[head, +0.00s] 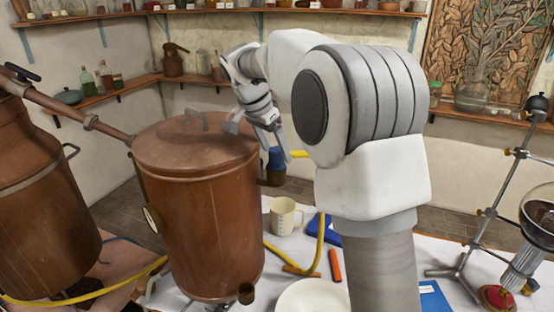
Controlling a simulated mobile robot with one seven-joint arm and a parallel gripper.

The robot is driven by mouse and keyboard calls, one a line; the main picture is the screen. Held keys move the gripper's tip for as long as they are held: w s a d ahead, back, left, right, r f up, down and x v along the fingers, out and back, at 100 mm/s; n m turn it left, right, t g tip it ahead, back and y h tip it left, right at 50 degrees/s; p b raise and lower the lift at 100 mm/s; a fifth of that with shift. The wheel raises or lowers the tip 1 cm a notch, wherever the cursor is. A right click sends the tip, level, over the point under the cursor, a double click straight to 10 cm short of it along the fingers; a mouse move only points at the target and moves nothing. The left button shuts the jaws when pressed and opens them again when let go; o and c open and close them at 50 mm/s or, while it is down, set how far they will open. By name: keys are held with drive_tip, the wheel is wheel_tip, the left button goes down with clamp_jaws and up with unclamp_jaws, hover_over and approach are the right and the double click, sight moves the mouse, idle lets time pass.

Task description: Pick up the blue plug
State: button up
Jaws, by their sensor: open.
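A small blue piece (277,158), which looks like the blue plug, shows just right of the copper vessel (205,215), above a dark brown fitting. Whether it is seated in that fitting I cannot tell. My gripper (254,132) is open, with its fingers pointing down by the vessel's upper right edge, up and left of the blue piece in the picture. No object shows between the fingers. The gap between gripper and blue piece is hard to judge.
A yellow hose (322,240) rises beside the vessel. A measuring cup (284,216), a white plate (312,297), an orange stick (335,265) and blue books are on the white-covered table. A metal stand (490,212) with glassware is at right. Another copper vessel (40,210) is at left.

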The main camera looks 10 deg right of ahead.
drive_tip(key=shift+x, duration=1)
drive_tip(key=shift+r, duration=0.1)
clamp_jaws()
